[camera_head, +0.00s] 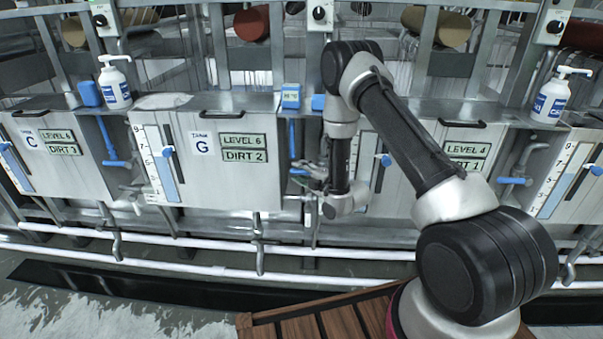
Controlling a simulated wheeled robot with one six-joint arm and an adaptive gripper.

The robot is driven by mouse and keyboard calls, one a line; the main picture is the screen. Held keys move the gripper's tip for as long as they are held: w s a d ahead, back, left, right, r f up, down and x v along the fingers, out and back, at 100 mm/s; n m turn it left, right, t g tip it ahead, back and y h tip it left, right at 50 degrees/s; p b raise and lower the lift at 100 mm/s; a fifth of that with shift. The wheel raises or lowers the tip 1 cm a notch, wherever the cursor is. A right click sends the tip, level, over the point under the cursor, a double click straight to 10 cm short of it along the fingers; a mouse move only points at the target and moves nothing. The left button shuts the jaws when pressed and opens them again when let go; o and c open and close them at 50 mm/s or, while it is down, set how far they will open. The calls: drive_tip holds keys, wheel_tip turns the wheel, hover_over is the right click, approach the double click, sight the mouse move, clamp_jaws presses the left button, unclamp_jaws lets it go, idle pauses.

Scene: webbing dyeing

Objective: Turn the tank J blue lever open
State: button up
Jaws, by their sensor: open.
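A tank front (430,138) with plates reading LEVEL 4 and DIRT 1 stands right of tank G (205,170). My arm covers where its letter label would show, so I cannot read whether it is J. A blue lever (299,171) sits on the pipework in the gap between these two tanks. My gripper (312,175) is open beside this lever, low in the gap and pointing left. The fingers are small and overlap the pipework, so I cannot tell whether they touch the lever. Another blue lever (514,180) sits right of the LEVEL 4 tank.
Tank C (60,150) stands at the left, with a blue lever (117,163) beside it. White soap bottles (114,85) and (551,98) stand on the tank tops. White horizontal pipes (200,268) run below the tanks. A wooden slatted platform (330,318) lies at the front.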

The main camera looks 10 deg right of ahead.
clamp_jaws()
